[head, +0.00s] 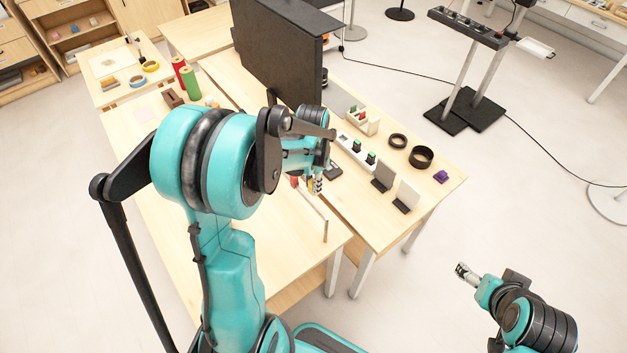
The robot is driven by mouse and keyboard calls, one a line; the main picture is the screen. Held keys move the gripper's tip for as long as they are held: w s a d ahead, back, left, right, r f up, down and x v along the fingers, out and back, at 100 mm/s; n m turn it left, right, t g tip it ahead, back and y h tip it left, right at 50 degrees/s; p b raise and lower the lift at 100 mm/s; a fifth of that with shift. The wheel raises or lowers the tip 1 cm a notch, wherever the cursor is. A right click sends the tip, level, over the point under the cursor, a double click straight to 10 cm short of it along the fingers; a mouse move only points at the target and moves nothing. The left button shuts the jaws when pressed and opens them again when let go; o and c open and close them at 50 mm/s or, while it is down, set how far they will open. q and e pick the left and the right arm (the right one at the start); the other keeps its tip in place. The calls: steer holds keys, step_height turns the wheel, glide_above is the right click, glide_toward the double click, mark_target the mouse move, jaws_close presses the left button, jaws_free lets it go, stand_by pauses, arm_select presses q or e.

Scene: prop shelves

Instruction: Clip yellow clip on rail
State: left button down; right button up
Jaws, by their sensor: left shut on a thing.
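My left gripper (317,186) is above the front part of the near table, its fingers pointing down. It is shut on a small yellow thing (310,187), most likely the yellow clip; its shape is too small and too covered to make out. A thin rail (314,208) runs from beside the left gripper to an upright post near the table's right edge. Its far end is hidden by my arm, and I cannot tell whether the clip touches it. My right gripper (463,271) is low over the floor at the right, away from the tables; its fingers are too small to read.
A small red thing (293,181) is beside the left gripper. The right table holds a power strip (356,151), upright plates (406,195), black rings (421,157), a purple object (440,176) and a large black panel (278,50). The near table's front (285,245) is clear.

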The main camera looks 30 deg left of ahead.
mark_target(313, 204)
arm_select(q)
steer(key=shift+w+f+b, duration=0.1)
steer(key=shift+f+b, duration=0.35)
steer(key=shift+f, duration=0.45)
steer(key=shift+f+b, duration=1.25)
steer(key=shift+f, duration=0.55)
steer(key=shift+r, duration=0.1)
steer(key=shift+f+b, duration=0.2)
steer(key=shift+b, duration=0.2)
steer(key=shift+f+b, duration=1)
steer(key=shift+b, duration=0.1)
stand_by(1.5)
steer(key=c, duration=2.3)
jaws_free()
steer(key=shift+s+d+f+b, duration=0.2)
steer(key=shift+s+f+b, duration=0.1)
steer(key=shift+b, duration=0.15)
